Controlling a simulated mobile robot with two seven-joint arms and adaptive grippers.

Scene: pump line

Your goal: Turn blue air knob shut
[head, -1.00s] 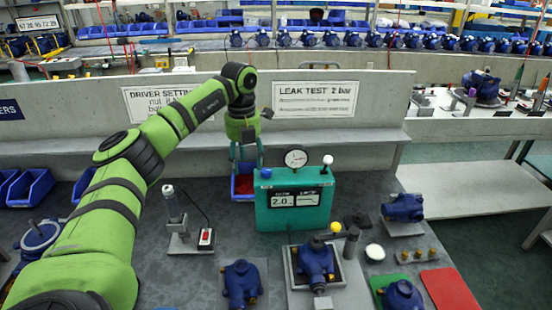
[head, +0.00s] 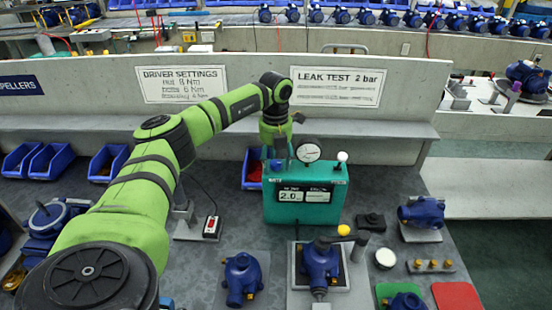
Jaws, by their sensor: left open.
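A teal leak test box (head: 330,208) stands on the bench with a round gauge (head: 308,150) and a white-topped lever (head: 341,159) on top. The blue air knob (head: 276,164) is on the top left of this box, mostly hidden by my left gripper. My left gripper (head: 277,155) points down over the knob with its fingers apart. I cannot tell whether the fingers touch the knob. My right gripper is not in view.
A blue bin (head: 251,176) with red parts stands just left of the box. A blue pump (head: 320,264) sits in a fixture in front, beside a yellow-ended handle (head: 343,231). A low wall (head: 230,115) with signs runs behind the bench.

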